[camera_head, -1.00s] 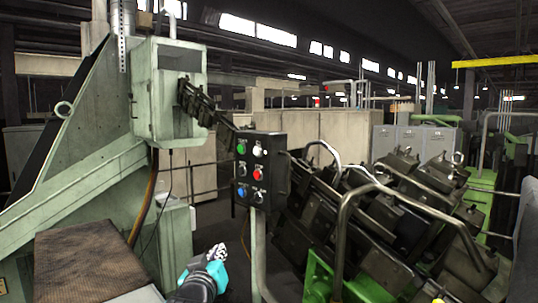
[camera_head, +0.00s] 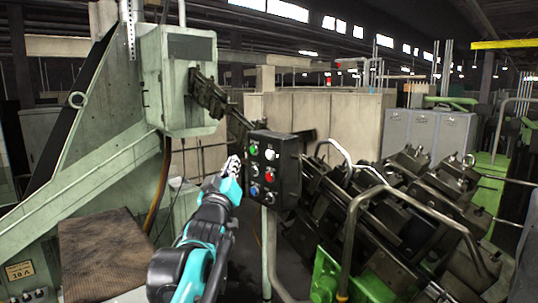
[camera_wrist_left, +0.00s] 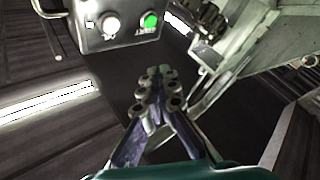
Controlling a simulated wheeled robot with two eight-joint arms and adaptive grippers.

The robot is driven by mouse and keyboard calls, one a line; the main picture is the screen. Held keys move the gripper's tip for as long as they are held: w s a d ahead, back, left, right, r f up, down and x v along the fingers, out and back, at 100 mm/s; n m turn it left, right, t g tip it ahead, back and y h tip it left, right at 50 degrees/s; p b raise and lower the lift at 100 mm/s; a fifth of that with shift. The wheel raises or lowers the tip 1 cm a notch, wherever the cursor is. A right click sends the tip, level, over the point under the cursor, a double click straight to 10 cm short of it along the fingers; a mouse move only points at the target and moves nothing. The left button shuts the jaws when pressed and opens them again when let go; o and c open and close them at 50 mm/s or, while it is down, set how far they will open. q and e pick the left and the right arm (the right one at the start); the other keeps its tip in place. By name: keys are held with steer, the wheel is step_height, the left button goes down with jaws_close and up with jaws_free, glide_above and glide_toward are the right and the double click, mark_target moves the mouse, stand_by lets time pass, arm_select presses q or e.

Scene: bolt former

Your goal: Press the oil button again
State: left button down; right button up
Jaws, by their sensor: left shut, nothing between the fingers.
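The black control box (camera_head: 289,168) stands on a post in the middle of the head view. Its face carries a green button (camera_head: 254,149), a white one (camera_head: 270,154), a red one (camera_head: 269,176), a blue one (camera_head: 255,190) and further dark knobs. The labels are too small to read there, so I cannot tell which is the oil button. My left gripper (camera_head: 233,165) is shut and empty, just left of the box and apart from it. In the left wrist view the shut fingers (camera_wrist_left: 156,95) are below the box's green button (camera_wrist_left: 150,21) and white button (camera_wrist_left: 109,25).
A green machine housing (camera_head: 178,80) stands at the left, with a brown mat-topped surface (camera_head: 100,255) in front. Metal guard rails (camera_head: 410,195) and dark machinery fill the right, close to the box. Grey cabinets (camera_head: 410,130) stand behind.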

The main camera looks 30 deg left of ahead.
arm_select(q)
steer(key=shift+w, duration=0.1)
glide_toward(265, 148)
steer(key=shift+w+a+r, duration=0.35)
steer(key=shift+w+a, duration=0.2)
steer(key=shift+w, duration=0.15)
steer(key=shift+w+a+r, duration=0.3)
steer(key=shift+w+a, duration=0.25)
steer(key=shift+w, duration=0.1)
stand_by(0.6)
steer(key=shift+w+d, duration=0.15)
steer(key=shift+w, duration=0.25)
steer(key=shift+w+d, duration=0.2)
steer(key=shift+w, duration=0.2)
stand_by(0.6)
steer(key=shift+s, duration=0.1)
steer(key=shift+s+a, duration=0.35)
steer(key=shift+s, duration=0.4)
